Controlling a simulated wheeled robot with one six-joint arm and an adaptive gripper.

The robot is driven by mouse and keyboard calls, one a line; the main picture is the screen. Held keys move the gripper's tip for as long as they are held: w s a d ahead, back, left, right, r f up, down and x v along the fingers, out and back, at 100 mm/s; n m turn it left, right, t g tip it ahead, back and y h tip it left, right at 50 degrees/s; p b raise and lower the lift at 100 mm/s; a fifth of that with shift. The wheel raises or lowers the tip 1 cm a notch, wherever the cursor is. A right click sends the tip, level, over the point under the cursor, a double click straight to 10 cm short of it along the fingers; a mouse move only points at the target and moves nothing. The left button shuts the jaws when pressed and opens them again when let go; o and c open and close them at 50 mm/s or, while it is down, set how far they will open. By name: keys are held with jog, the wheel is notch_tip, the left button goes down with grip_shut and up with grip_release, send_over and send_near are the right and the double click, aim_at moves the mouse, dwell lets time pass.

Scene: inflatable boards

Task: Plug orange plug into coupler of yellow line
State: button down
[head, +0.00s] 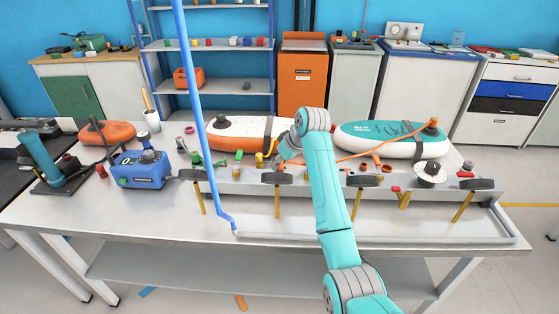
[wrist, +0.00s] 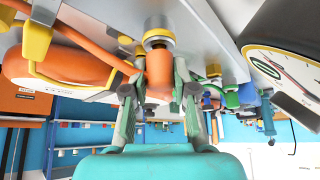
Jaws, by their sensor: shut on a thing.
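My gripper (wrist: 160,94) is shut on the orange plug (wrist: 159,72), which sits between its two fingers in the wrist view. The coupler with the yellow ring (wrist: 157,36) is directly in line with the plug, at its end. The two look touching or nearly so; I cannot tell how deep the plug sits. An orange hose (wrist: 98,50) shows beside the plug. In the head view my gripper (head: 280,157) is over the grey rail beside the yellow fitting (head: 260,160), and the plug is hard to make out.
The grey rail (head: 330,184) carries several dark round gauges, one close to my gripper in the wrist view (wrist: 288,68). An orange-and-white board (head: 232,132) and a teal board (head: 375,138) lie behind. A blue pump (head: 140,172) and blue upright pole (head: 196,110) stand left.

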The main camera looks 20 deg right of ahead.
jog(key=shift+f, duration=0.15)
jog(key=c, duration=0.8)
grip_release()
jog(key=shift+c, duration=0.2)
jog(key=v, duration=1.2)
